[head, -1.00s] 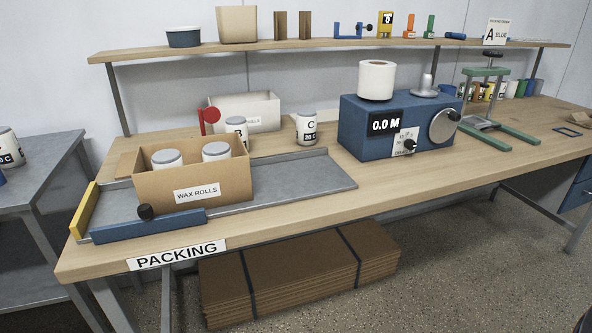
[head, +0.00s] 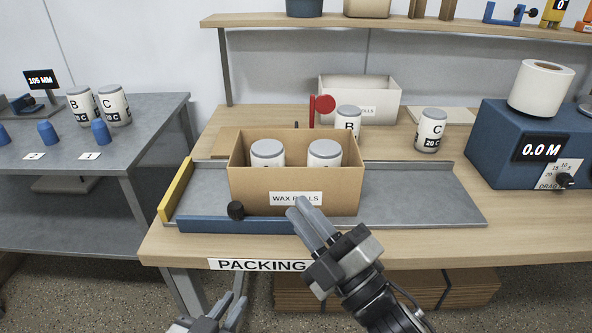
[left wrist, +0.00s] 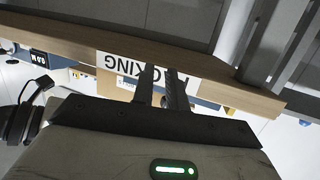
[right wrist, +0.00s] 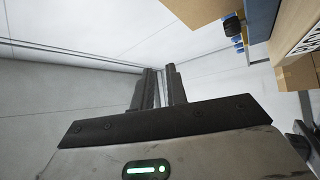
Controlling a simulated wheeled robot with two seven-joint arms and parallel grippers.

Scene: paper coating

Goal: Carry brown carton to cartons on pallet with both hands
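The brown carton (head: 245,187), labelled WAX ROLLS, stands open and upright on the grey tray of the packing bench, with two white grey-topped rolls (head: 268,152) inside. My right gripper (head: 302,208) is in front of it, overlapping the label in the head view; whether it touches cannot be told. Its fingers (right wrist: 162,88) are narrowly apart and empty. My left gripper (head: 236,306) is low at the bottom edge, in front of the bench. Its fingers (left wrist: 161,85) also show a narrow gap with nothing between them. No pallet is in view.
The grey tray (head: 420,200) has a blue front stop (head: 250,226) with a black knob and a yellow left end (head: 176,190). A white bin (head: 387,88) and rolls stand behind. A blue machine (head: 500,150) is at right. Flat brown cardboard (head: 470,287) lies under the bench.

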